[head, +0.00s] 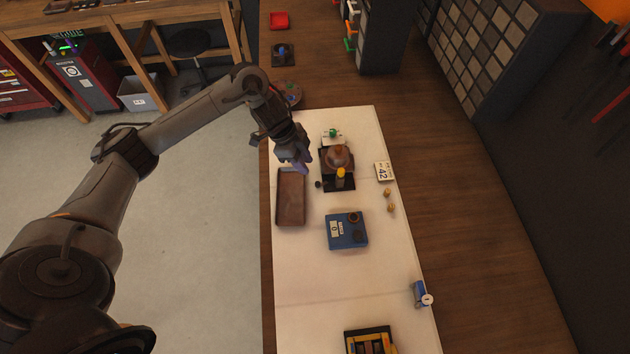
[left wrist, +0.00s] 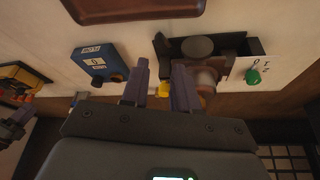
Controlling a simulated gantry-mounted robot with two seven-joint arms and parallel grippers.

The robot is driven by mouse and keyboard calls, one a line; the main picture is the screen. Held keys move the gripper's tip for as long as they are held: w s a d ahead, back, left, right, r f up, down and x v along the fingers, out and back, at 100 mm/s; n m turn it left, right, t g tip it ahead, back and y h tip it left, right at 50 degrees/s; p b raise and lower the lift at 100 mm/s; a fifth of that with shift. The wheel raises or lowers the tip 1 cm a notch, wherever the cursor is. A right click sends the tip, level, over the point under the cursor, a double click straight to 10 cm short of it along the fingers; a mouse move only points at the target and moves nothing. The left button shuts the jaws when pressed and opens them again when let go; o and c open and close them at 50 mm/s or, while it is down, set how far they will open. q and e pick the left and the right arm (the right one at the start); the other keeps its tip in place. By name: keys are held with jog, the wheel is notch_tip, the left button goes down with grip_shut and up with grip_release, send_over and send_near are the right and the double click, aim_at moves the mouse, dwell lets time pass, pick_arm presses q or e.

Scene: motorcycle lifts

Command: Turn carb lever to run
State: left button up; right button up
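The carburetor (head: 338,158) is a brown domed body on a black base near the far end of the white bench top. A yellow knob (head: 341,173) stands at its near side, perhaps the lever's tip. My left gripper (head: 298,160) is just left of the carburetor, above the bench. In the left wrist view its fingers (left wrist: 160,90) are apart and empty. The yellow knob (left wrist: 164,90) shows in the gap between them, beyond the fingers. The carburetor body (left wrist: 212,80) is partly hidden by the right-hand finger. Any lever marking is too small to read.
A brown tray (head: 291,197) lies beside the carburetor. A blue box (head: 346,231) with knobs sits nearer. A green knob (head: 333,133) stands behind, a card marked 42 (head: 383,171) to the right. A dark shape (left wrist: 12,128) at the wrist view's left edge may be my right gripper.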

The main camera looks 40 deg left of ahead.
aim_at(317, 183)
pick_arm(q)
jog(key=x, duration=0.9)
jog(key=shift+f+b, duration=0.25)
jog(key=shift+b, duration=0.1)
grip_shut()
